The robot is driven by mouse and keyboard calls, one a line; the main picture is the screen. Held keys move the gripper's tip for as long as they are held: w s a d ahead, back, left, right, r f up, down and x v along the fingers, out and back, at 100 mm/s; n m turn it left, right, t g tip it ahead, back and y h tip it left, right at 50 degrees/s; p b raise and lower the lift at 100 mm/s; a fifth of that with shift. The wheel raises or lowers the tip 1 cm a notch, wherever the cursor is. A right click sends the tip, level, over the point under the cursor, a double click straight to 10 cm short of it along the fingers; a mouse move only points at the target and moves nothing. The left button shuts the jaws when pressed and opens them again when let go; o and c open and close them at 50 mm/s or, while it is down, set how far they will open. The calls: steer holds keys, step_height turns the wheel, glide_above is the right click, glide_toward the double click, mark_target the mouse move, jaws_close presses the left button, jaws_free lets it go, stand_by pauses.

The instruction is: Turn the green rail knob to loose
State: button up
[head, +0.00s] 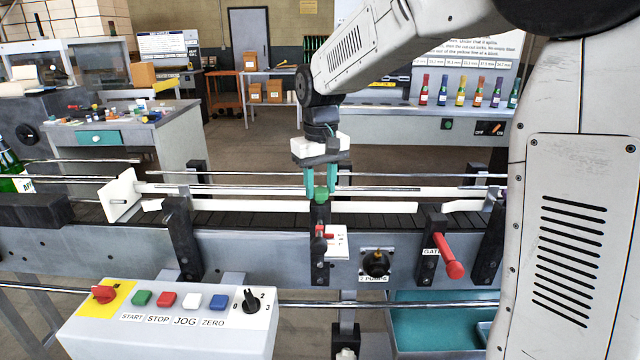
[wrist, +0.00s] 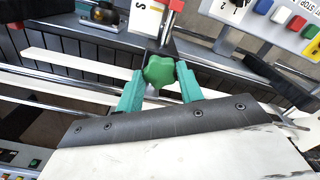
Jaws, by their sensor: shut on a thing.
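The green rail knob (head: 320,194) sits on top of a dark bracket on the near side of the conveyor, at the middle of the head view. In the wrist view the knob (wrist: 159,71) is a lobed green star shape between the fingertips. My gripper (head: 320,188) points straight down with its teal fingers on either side of the knob. In the wrist view my gripper (wrist: 160,88) is shut on the knob. A small white label plate (head: 337,240) is below the knob; its marks are too small to read.
Metal guide rails (head: 400,190) run along the conveyor beside the knob. A red-handled lever (head: 450,258) marked GATE and a black knob (head: 376,262) are to the right. A control box (head: 170,318) with buttons is at the front left. A red-tipped part (head: 321,232) sits just below the knob.

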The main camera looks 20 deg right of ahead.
mark_target(320, 189)
steer(key=shift+r+n, duration=0.15)
steer(key=shift+n, duration=3.05)
stand_by(1.8)
steer(key=o, duration=1)
steer(key=shift+r, duration=3.85)
